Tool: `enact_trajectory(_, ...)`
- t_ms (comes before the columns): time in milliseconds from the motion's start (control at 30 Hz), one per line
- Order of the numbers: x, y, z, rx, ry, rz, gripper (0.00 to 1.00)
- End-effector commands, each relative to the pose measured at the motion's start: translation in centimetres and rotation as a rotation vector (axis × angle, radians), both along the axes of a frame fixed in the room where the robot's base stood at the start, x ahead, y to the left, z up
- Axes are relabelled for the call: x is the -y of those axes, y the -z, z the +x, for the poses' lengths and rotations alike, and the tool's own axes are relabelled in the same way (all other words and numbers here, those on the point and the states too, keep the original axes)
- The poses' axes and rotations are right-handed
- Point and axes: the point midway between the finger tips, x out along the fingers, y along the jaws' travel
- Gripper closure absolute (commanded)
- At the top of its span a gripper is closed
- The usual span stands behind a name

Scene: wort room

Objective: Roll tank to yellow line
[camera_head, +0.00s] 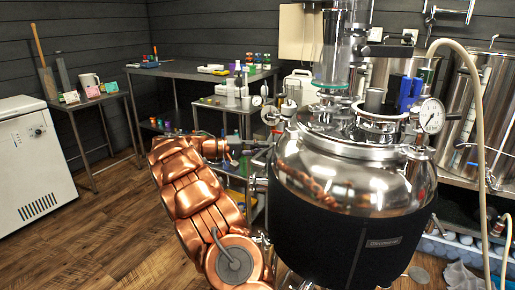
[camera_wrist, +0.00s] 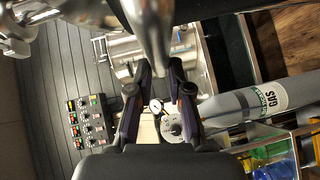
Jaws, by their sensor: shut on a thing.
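The tank (camera_head: 345,195) is a polished steel vessel with a black jacket around its lower body. It stands upright at right of centre in the head view, with a glass column, a pressure gauge and blue fittings on its lid. My copper-coloured arm reaches its left side, where my gripper (camera_head: 264,150) meets it at shoulder height. In the wrist view my gripper (camera_wrist: 155,78) has its two dark fingers closed about a shiny steel bar (camera_wrist: 151,38), which looks like the tank's handle. The exact contact is partly hidden. No yellow line shows in either view.
A white chest (camera_head: 35,160) and a small side table (camera_head: 95,103) stand at left. A long bench (camera_head: 190,70) and a cart (camera_head: 215,105) with bottles are behind my arm. Large steel vessels (camera_head: 480,110) stand at right. Wooden floor (camera_head: 100,225) is clear at front left.

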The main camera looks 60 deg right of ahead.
Motion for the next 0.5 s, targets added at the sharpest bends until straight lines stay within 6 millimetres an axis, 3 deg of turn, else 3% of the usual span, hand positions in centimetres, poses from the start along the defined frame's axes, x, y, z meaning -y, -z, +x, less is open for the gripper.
enact_trajectory(33,0.18,1.06,-0.55,0.001,0.014,0.019,1.0)
enact_trajectory(267,0.16,1.08,-0.46,0.002,0.011,0.019,1.0)
enact_trajectory(300,0.15,1.09,-0.42,0.002,0.01,0.019,0.8)
enact_trajectory(500,0.01,0.82,-0.14,0.002,0.005,0.015,0.59)
